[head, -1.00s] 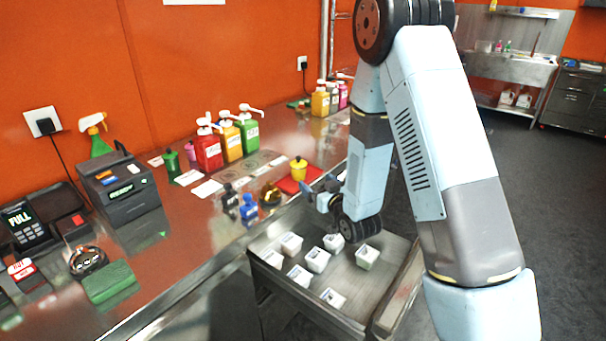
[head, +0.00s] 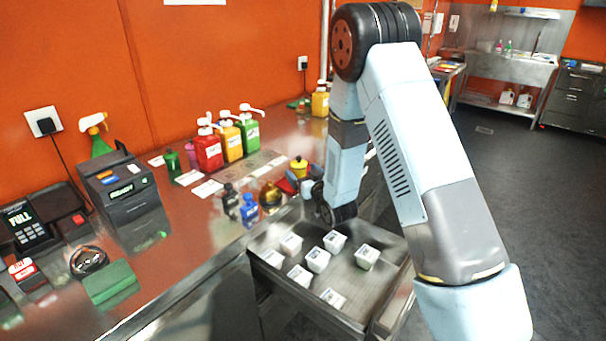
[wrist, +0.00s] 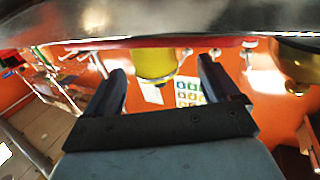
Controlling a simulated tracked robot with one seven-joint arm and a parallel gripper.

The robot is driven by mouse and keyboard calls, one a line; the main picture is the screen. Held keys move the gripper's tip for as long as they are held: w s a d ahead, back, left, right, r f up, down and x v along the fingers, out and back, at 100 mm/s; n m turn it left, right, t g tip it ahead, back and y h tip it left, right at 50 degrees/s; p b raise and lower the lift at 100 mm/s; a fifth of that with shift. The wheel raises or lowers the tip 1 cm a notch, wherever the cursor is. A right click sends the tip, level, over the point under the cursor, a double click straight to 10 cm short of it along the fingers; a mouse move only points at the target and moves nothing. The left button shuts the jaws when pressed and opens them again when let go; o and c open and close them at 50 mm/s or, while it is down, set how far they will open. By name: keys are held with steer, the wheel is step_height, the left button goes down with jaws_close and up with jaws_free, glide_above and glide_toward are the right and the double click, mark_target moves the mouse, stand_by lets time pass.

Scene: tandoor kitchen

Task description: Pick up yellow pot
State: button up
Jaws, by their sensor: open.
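The yellow pot (head: 299,167) is small, with a knob on its lid. In the wrist view the picture is inverted, and the yellow pot (wrist: 155,65) hangs from the top, between and beyond my two dark fingers. My gripper (wrist: 162,70) is open and empty, pointing at the pot. In the head view my gripper (head: 304,187) is beside the pot, low at the counter edge, partly hidden by my wrist. I cannot tell the exact gap to the pot.
A brass pot (head: 270,195) and a blue bottle (head: 249,208) stand left of the yellow pot. Red, yellow and green pump bottles (head: 208,150) stand behind. An open drawer (head: 347,288) with several white tubs lies below my arm.

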mark_target(303, 169)
steer(key=shift+d+x, duration=0.1)
steer(key=shift+x, duration=1.05)
steer(key=shift+d+x, duration=0.15)
steer(key=shift+x, duration=1)
steer(key=shift+w+r, duration=0.1)
steer(key=shift+c, duration=0.3)
steer(key=c, duration=1.2)
